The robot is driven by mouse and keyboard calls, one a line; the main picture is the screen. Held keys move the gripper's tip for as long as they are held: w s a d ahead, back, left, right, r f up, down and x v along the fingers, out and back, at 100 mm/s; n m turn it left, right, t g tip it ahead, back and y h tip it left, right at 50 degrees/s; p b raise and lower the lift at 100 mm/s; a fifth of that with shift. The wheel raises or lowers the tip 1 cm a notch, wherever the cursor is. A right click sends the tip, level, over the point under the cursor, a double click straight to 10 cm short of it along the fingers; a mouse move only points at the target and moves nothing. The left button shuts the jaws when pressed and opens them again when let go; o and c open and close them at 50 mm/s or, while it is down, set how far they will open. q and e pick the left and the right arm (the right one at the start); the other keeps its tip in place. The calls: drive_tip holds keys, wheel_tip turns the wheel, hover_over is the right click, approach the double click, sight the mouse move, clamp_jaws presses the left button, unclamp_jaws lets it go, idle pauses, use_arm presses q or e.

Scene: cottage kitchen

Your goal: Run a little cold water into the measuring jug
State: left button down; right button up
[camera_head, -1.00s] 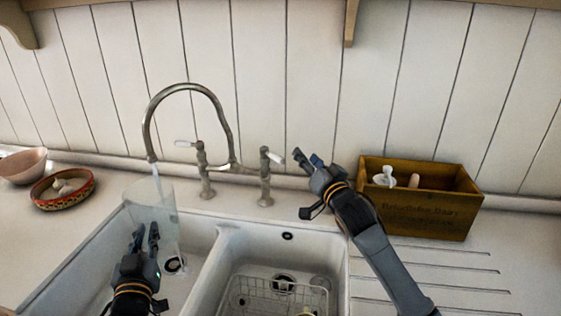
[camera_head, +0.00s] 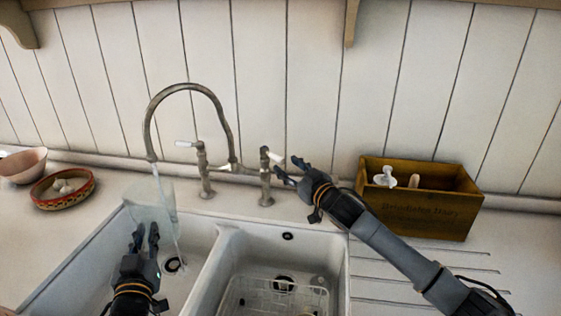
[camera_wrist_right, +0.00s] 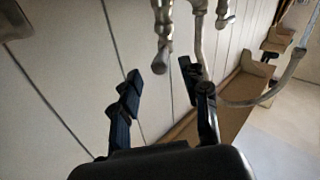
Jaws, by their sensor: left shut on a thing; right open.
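The clear measuring jug (camera_head: 150,196) is over the left sink basin, beneath the tap spout (camera_head: 151,157). My left gripper (camera_head: 144,232) is shut on it from the front; its see-through outline is faint. A thin stream of water (camera_head: 175,232) runs down at the jug towards the basin; I cannot tell how much is inside. The right tap handle (camera_head: 271,156) has a pale lever. My right gripper (camera_head: 287,172) is open just right of that lever. In the right wrist view, a tap handle (camera_wrist_right: 161,45) shows ahead, around the gap between the open fingers (camera_wrist_right: 160,70); contact is unclear.
The left tap handle (camera_head: 187,144) stands behind the basins. A wire rack (camera_head: 275,297) sits in the right basin. A wooden box (camera_head: 425,212) stands on the drainer to the right. A patterned dish (camera_head: 62,203) and pink bowl (camera_head: 22,166) are at left.

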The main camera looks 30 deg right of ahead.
sight(282, 162)
drive_tip(key=shift+w+a, duration=0.15)
drive_tip(key=shift+w, duration=1)
drive_tip(key=shift+w+a, duration=0.15)
drive_tip(key=shift+w, duration=1)
